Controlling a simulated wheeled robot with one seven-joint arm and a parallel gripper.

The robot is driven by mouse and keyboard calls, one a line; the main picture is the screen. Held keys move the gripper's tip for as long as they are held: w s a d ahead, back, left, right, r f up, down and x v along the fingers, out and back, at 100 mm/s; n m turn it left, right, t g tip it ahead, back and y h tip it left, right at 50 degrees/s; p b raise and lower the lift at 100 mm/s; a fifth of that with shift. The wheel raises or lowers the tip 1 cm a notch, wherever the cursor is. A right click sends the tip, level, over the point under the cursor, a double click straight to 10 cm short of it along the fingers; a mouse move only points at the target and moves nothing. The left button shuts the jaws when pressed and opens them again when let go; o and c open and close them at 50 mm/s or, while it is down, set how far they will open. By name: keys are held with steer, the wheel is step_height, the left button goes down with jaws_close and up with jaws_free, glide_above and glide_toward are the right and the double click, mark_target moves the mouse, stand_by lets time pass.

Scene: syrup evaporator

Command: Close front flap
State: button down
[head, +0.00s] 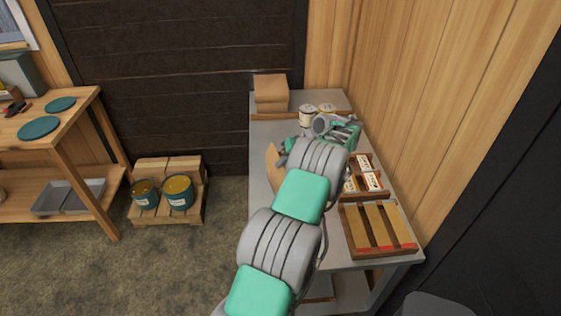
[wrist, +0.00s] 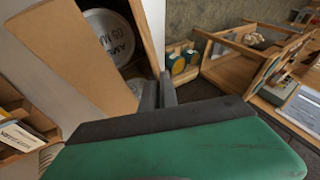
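In the wrist view a tan cardboard flap (wrist: 78,52) stands open, spreading from upper left toward the middle. In the head view a tan flap (head: 273,162) sticks out left of my arm; my arm hides most of the box. My gripper (wrist: 158,88) has its two dark fingers close together with nothing seen between them. Their tips are near the box's right-hand edge, close to the flap; I cannot tell whether they touch it. My gripper's fingertips are not clear in the head view.
The grey table (head: 262,134) stands along the wooden wall. It holds a stack of brown boxes (head: 271,92), a can (head: 307,116), a wooden crate of small packs (head: 368,178) and a slatted wooden tray (head: 377,229).

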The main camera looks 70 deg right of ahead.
steer(key=shift+s+d+f+t+y, duration=0.25)
steer(key=shift+t+y, duration=0.15)
steer(key=shift+t, duration=0.3)
stand_by(0.6)
steer(key=c, duration=1.6)
jaws_free()
steer(key=shift+c, duration=0.2)
